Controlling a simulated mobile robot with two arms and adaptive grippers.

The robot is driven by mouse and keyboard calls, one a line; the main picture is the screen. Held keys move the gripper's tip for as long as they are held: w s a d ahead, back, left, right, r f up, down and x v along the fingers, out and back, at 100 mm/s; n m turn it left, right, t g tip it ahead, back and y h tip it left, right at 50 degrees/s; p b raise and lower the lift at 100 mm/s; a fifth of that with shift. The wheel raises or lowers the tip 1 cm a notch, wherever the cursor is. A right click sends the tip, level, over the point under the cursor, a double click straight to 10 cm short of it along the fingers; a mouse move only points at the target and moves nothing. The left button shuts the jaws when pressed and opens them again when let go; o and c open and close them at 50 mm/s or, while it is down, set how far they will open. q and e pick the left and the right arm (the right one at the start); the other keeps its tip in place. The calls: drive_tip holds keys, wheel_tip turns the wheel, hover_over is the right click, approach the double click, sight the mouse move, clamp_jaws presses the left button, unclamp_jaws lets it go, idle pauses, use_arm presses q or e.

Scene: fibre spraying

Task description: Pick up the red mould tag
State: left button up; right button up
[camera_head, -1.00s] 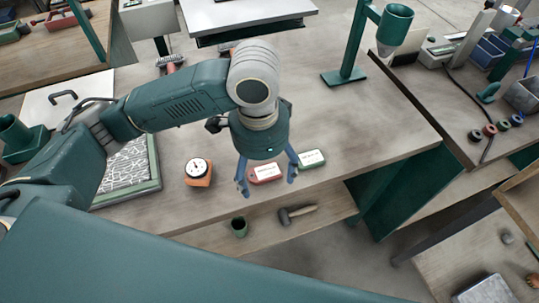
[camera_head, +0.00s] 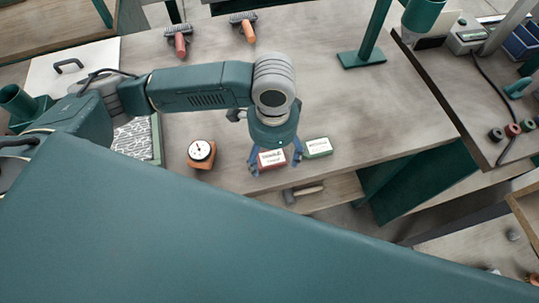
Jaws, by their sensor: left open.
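The red mould tag (camera_head: 272,159) lies flat on the workbench (camera_head: 335,105) near its front edge, with a white label on top. My left gripper (camera_head: 275,163) is open, with one blue finger on each side of the red tag. Its body hides the tag's far edge. I cannot tell whether the fingers touch it. A green tag (camera_head: 318,147) with a white label lies just right of the right finger. My right gripper is not in view.
An orange dial gauge (camera_head: 201,153) stands left of the gripper. A hammer (camera_head: 304,192) lies on the shelf below the front edge. A green stand (camera_head: 369,45) rises at the back right. Two brushes (camera_head: 180,40) (camera_head: 246,27) lie at the back. The bench right of the green tag is clear.

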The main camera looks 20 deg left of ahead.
use_arm(q)
drive_tip(key=shift+f, duration=0.85)
drive_tip(key=shift+c, duration=0.5)
drive_tip(key=c, duration=1)
drive_tip(key=shift+o, duration=0.2)
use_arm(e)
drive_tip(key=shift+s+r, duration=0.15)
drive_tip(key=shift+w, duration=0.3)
